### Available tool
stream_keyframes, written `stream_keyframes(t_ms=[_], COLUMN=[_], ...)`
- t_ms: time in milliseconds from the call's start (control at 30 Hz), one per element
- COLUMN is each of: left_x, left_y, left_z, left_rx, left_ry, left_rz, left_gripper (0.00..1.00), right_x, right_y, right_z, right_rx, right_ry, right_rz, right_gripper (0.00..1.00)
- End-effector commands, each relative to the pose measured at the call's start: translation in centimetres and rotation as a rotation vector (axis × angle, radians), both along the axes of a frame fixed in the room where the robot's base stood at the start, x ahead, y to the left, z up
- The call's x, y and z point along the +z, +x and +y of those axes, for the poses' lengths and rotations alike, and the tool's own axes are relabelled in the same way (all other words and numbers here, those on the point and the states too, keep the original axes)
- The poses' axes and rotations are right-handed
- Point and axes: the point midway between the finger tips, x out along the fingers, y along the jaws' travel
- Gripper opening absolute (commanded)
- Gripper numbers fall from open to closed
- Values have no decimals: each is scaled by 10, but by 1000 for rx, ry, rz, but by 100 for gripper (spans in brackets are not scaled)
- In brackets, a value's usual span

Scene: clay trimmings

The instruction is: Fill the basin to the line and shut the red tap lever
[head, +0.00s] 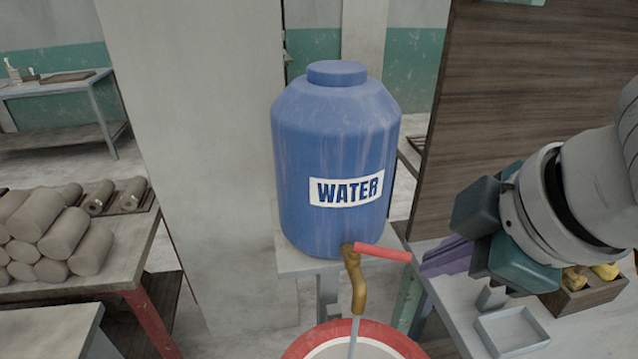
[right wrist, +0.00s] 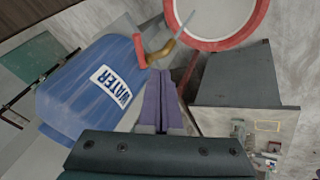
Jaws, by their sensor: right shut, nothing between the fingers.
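A blue water tank (head: 325,130) labelled WATER has a brass tap (head: 354,280) low on its front. The red tap lever (head: 383,253) points right, out to the side of the tap. A thin pale stream (head: 353,338) runs from the spout into the red-rimmed basin (head: 300,345), which the bottom edge cuts off. The basin also shows in the right wrist view (right wrist: 257,16); I cannot make out its fill line. My right gripper (head: 430,264), with purple fingers, is shut and empty just right of the lever's end; I cannot tell whether they touch. My left gripper is out of view.
The tank stands on a pale stand (head: 292,262). A worktop at right holds a shallow square tray (head: 512,347) and a wooden box (head: 590,296) with yellow things. Clay rolls (head: 62,238) are stacked on a table at left. A brown wooden panel (head: 510,90) rises behind my right arm.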

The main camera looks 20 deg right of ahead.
Motion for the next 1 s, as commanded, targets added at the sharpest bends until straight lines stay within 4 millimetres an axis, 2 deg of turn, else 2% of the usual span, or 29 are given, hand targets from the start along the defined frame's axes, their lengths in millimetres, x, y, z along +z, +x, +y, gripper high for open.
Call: stream_keyframes(t_ms=[133, 267, 733, 800, 1000], left_x=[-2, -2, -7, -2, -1], left_y=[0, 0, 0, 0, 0], left_z=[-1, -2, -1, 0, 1], left_rx=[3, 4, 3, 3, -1], left_ry=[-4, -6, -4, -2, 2], left_rz=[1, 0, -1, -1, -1], left_gripper=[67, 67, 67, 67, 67], right_x=[3, -6, -80, -79, -83], right_y=[-4, 3, 53, 62, 77], right_z=[2, 2, 0, -10, -22], right_rx=[4, 0, 2, 2, 6], right_ry=[15, 17, 15, 12, 14], right_rz=[-43, -46, -43, -44, -44], right_gripper=[0, 0, 0, 0, 0])
